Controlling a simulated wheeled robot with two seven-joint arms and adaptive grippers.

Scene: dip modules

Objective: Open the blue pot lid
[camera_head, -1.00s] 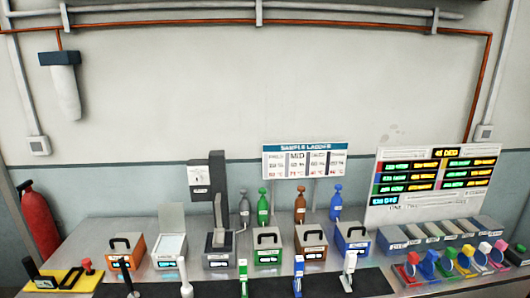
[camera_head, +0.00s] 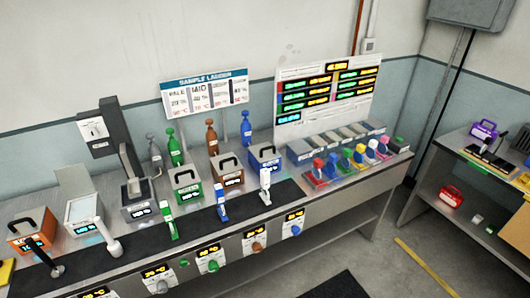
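The blue pot (camera_head: 266,162) stands on the steel bench, at the right end of a row of pots in the head view. A black handle shows on its top, and its lid looks shut. The brown pot (camera_head: 230,178) is just left of it. A blue bottle (camera_head: 246,130) stands behind it, and a white upright tool (camera_head: 265,187) stands in front of it. Neither of my grippers is in view.
The green pot (camera_head: 186,184) and other pots stand farther left. A rack of coloured pieces (camera_head: 346,160) is right of the blue pot. A sign board (camera_head: 328,98) stands behind. A second table (camera_head: 474,175) is at the right, with floor between.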

